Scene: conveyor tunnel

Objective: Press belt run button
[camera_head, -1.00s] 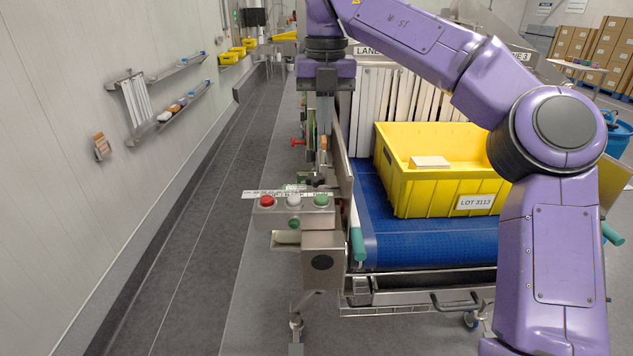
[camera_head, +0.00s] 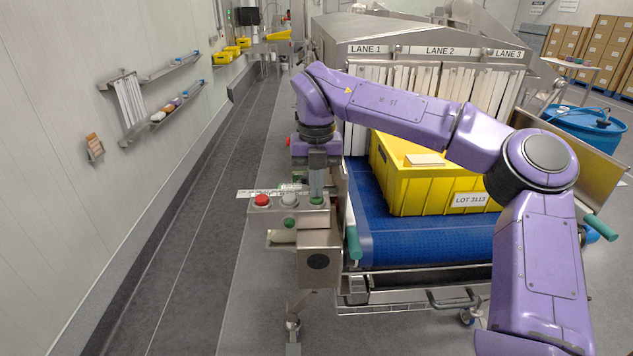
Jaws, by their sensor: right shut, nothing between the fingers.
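A grey steel control box (camera_head: 289,217) stands at the near left corner of the conveyor. Its sloped top carries a red button (camera_head: 262,200), a pale grey button (camera_head: 289,198) and a green button (camera_head: 317,201) at the right. My right gripper (camera_head: 317,195) points straight down, shut and empty, with its fingertips at the green button and partly covering it. I cannot tell whether they touch it. My left gripper is not in view.
A yellow crate (camera_head: 408,195) marked LOT 3113 sits on the blue belt (camera_head: 430,237) beside the box, under my right arm. A teal-ended rail (camera_head: 354,243) lies between box and belt. The grey floor (camera_head: 200,250) to the left is clear.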

